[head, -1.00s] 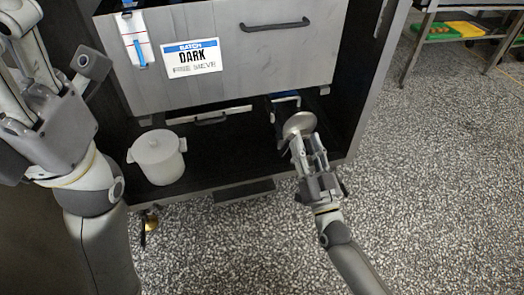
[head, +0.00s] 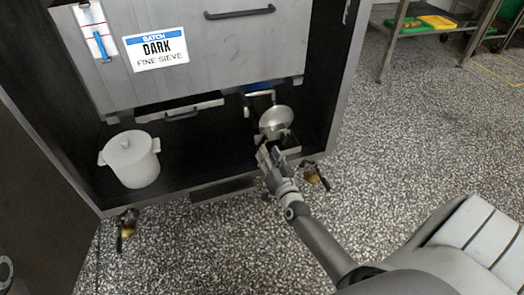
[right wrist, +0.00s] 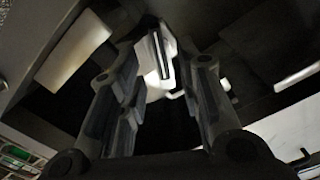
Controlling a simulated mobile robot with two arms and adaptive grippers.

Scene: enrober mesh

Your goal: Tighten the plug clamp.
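A round shiny metal disc (head: 276,121), possibly part of the plug clamp, shows low in the cabinet opening at the right, beside a bent pale bar with a blue part (head: 258,93). I cannot make out the clamp's screw or knob. My right gripper (head: 268,152) is just below and in front of the disc; whether they touch is unclear. In the right wrist view the right gripper's (right wrist: 165,70) fingers stand apart, with a bright surface and a pale bent bar beyond the gap. Nothing is clearly held. My left gripper is out of view.
A white lidded pot (head: 131,160) stands on the cabinet floor at the left. Casters (head: 128,222) sit under the cabinet edge. Speckled floor (head: 400,130) is free at the right.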

